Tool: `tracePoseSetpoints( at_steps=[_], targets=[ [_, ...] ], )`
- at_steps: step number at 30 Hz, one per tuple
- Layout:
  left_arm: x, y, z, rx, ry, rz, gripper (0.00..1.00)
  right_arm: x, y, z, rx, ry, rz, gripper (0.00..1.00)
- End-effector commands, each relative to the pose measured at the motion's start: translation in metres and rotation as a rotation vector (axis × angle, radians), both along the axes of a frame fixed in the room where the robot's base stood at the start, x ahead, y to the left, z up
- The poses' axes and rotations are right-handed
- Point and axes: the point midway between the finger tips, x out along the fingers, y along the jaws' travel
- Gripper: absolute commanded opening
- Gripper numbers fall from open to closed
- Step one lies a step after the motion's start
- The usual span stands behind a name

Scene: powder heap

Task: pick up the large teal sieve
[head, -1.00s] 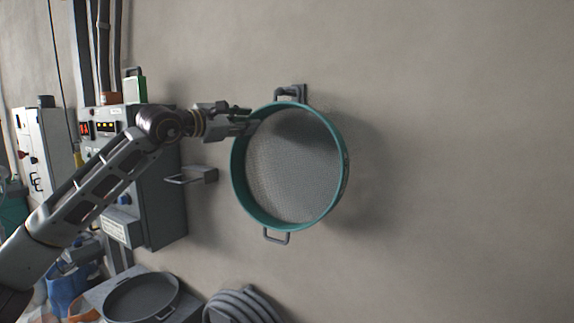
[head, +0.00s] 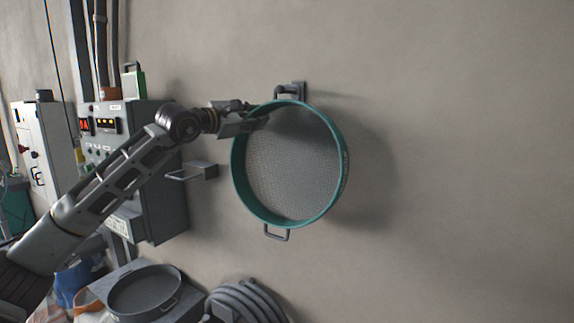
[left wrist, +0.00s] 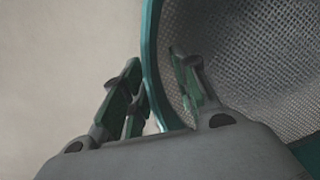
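The large teal sieve (head: 342,165) hangs on the wall, its round mesh facing out and a grey loop handle at its bottom. Its teal rim also shows in the left wrist view (left wrist: 150,45). My left gripper (head: 258,113) is at the sieve's upper left rim. In the left wrist view my left gripper (left wrist: 155,67) has one finger outside the rim and the other inside, over the mesh. The fingers are apart, with a gap showing between the inner finger and the rim. My right gripper is not in view.
A wall hook (head: 291,91) is at the sieve's top. A grey bracket (head: 203,171) sticks out left of it. A control box (head: 160,190) stands behind my left arm. A dark round pan (head: 145,292) and a coiled hose (head: 245,300) lie below. The wall at right is bare.

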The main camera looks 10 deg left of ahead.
Motion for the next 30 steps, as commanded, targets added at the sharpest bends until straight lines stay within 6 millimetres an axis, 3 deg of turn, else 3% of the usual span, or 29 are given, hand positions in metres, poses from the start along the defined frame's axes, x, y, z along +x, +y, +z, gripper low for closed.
tracePoseSetpoints(
  at_steps=[3,10,30],
  targets=[
    [-0.0001,0.0000,0.0000,0.000,0.000,0.000,0.27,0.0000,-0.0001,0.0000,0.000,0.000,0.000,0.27],
    [-0.0002,0.0001,0.0000,0.000,0.000,0.000,0.00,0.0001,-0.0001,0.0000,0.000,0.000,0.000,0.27],
    [-0.0015,0.0012,0.0039,-0.003,-0.004,-0.001,0.00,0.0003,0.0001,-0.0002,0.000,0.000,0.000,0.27]
  ],
)
